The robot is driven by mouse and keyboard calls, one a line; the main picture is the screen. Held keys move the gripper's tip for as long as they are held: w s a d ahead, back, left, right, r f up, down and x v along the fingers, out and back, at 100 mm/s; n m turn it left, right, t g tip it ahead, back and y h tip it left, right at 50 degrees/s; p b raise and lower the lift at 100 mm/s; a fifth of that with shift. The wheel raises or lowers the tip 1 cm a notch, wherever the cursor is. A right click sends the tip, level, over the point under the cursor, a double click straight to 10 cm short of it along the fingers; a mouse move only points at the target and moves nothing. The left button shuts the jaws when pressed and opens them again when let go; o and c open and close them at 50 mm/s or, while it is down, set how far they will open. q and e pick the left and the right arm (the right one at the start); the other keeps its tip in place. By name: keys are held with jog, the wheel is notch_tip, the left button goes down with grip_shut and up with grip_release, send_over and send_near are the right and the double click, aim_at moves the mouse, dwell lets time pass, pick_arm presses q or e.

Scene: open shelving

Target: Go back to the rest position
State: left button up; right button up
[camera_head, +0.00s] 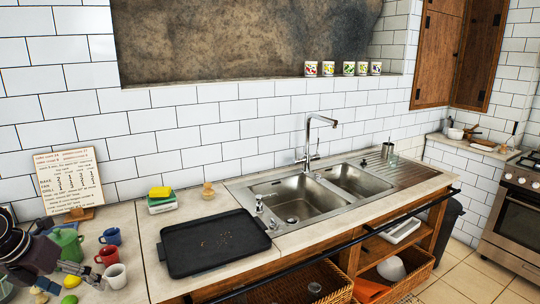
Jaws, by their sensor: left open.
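My left gripper (62,277) is at the lower left corner, its dark arm coming in from the left edge. Its grey fingers are apart, over the left end of the counter. No object shows clearly held between them. A yellow lemon-like fruit (71,282) and a green fruit (69,299) lie close by the fingers; whether they touch cannot be told. My right gripper is not in view.
Blue (110,237), red (107,255) and white (115,275) mugs stand right of the gripper. A green pitcher-like vessel (67,243) is behind it. A recipe board (69,180) leans on the wall.

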pick_arm(q)
jog(key=w+d+f+n+t+h, duration=0.3)
jog(key=d+f+n+h, duration=0.1)
jog(key=d+f, duration=0.45)
jog(key=w+d+f+n+t+h, duration=0.25)
jog(key=d+f+n+h, duration=0.25)
jog(key=d+f, duration=0.35)
jog(key=s+a+f+n+t+y, duration=0.1)
jog(key=s+a+f+n+y, duration=0.15)
jog(key=f+n, duration=0.5)
jog(key=s+a+f+n+t+y, duration=0.1)
jog(key=s+f+n+t+y, duration=0.2)
jog(key=f, duration=0.7)
jog(key=s+f+n+g+y, duration=0.5)
jog(key=s+f+n+g, duration=0.3)
jog(key=s+f, duration=1.35)
jog(key=s+d+f+n+g, duration=0.1)
jog(key=s+d+f, duration=0.1)
jog(key=s, duration=0.6)
jog(key=s+d+f+n+g, duration=0.2)
jog(key=s+d+f, duration=0.1)
jog(key=s, duration=0.6)
jog(key=s+d+f+n+g, duration=0.2)
jog(key=s+f, duration=0.2)
jog(key=s, duration=0.4)
jog(key=shift+s+d, duration=0.35)
jog(key=shift+d, duration=0.05)
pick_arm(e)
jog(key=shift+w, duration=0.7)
